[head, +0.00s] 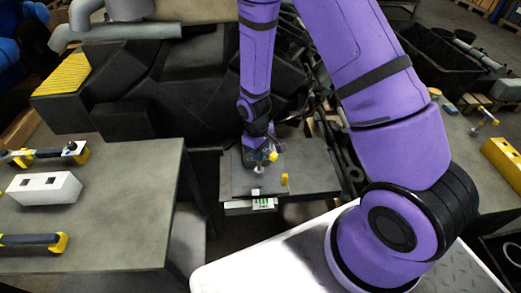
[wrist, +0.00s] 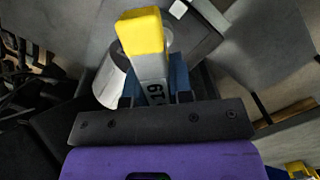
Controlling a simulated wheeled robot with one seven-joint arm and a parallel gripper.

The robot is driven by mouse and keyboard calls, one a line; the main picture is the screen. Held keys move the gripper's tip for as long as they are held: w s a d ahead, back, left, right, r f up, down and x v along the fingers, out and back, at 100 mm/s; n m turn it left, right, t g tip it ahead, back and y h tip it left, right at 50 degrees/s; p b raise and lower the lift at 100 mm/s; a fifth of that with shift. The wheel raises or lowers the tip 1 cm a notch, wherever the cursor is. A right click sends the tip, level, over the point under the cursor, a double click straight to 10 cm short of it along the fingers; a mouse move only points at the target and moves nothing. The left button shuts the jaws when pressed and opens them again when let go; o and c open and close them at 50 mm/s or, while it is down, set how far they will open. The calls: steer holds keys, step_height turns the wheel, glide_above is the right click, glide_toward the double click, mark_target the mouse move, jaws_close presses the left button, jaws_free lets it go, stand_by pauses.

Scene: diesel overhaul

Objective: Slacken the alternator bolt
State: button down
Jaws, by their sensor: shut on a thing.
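My gripper (wrist: 155,84) is shut on a grey tool (wrist: 151,72) with a yellow end and a dark number on its side. Its blue fingers sit on either side of the tool. In the head view my gripper (head: 258,157) is low over a small grey stand (head: 310,180) in the middle, with a yellow end showing beside it. A pale round part (wrist: 108,86) lies just left of the tool in the wrist view. I cannot make out the alternator bolt, or whether the tool touches it.
A grey table (head: 120,215) at left bears a white block (head: 45,187) with two dark openings and yellow-ended tools (head: 30,240). A small upright yellow piece (head: 284,180) stands on the grey stand. Dark machinery (head: 175,85) rises behind. A black crate (head: 445,60) is at back right.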

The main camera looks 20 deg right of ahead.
mark_target(259, 164)
steer(key=m, duration=0.4)
steer(key=shift+f, duration=0.3)
steer(key=m, duration=0.3)
steer(key=m+y, duration=0.1)
steer(key=shift+f+m, duration=0.3)
steer(key=m, duration=0.4)
steer(key=f+m, duration=0.1)
steer(key=m, duration=0.2)
steer(key=shift+a+y, duration=0.1)
steer(key=shift+y, duration=0.2)
steer(key=shift+f, duration=1.55)
steer(key=shift+a, duration=0.15)
steer(key=shift+s+f, duration=0.1)
steer(key=shift+f, duration=0.05)
